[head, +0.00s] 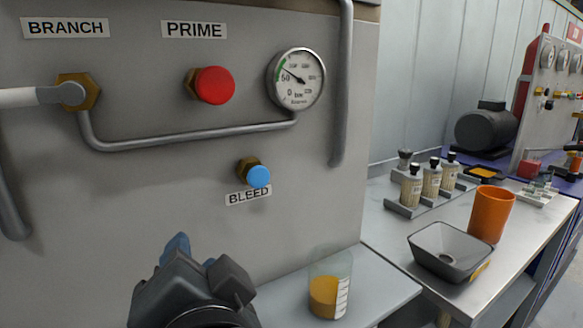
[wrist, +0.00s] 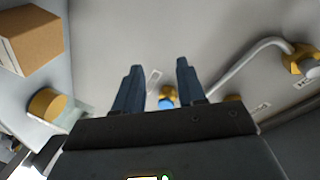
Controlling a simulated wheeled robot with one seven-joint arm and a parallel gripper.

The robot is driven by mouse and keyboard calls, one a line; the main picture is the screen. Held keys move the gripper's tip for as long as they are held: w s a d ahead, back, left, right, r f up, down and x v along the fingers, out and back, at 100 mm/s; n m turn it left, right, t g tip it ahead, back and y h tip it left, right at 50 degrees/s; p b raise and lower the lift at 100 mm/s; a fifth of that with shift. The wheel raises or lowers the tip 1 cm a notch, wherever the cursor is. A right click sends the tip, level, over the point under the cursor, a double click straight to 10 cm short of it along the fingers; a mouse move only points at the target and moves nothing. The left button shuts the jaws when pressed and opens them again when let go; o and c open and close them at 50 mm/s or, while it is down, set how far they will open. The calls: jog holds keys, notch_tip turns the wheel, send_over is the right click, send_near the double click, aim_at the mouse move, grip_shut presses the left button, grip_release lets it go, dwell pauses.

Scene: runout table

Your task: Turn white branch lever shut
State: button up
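The white branch lever (head: 30,97) is at the left of the grey panel in the head view, under the BRANCH label (head: 66,28). It lies level, pointing left from a brass hex fitting (head: 91,92), and its far end is cut off by the frame. What looks like the same fitting (wrist: 297,58) shows at the right of the wrist view. My gripper (head: 178,243) is low in front of the panel, below and right of the lever, well apart from it. In the wrist view my gripper (wrist: 160,65) has its two blue fingers spread with nothing between them.
A red PRIME knob (head: 215,85), a gauge (head: 298,78) and a blue BLEED knob (head: 259,176) are on the panel. A grey pipe (head: 190,136) runs beneath the lever's fitting. A beaker of amber liquid (head: 326,296) stands right of my gripper.

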jog(key=s+d+f+n+h, duration=0.1)
jog(key=s+d+f+n, duration=0.25)
jog(key=d+f, duration=0.6)
jog(key=s+d+f+n+h, duration=0.15)
jog(key=s+d+f, duration=0.35)
jog(key=d+f, duration=0.5)
jog(key=s+d+h, duration=0.1)
jog(key=s+d, duration=0.3)
jog(key=s, duration=0.3)
jog(key=s+d+h, duration=0.1)
jog(key=s+d, duration=0.3)
jog(key=s, duration=0.4)
jog(key=s+d+n+h, duration=0.1)
jog(key=s+d, duration=0.3)
jog(key=s, duration=0.4)
jog(key=shift+d+r+h, duration=0.2)
jog(key=shift+d+h, duration=0.05)
jog(key=shift+h, duration=0.2)
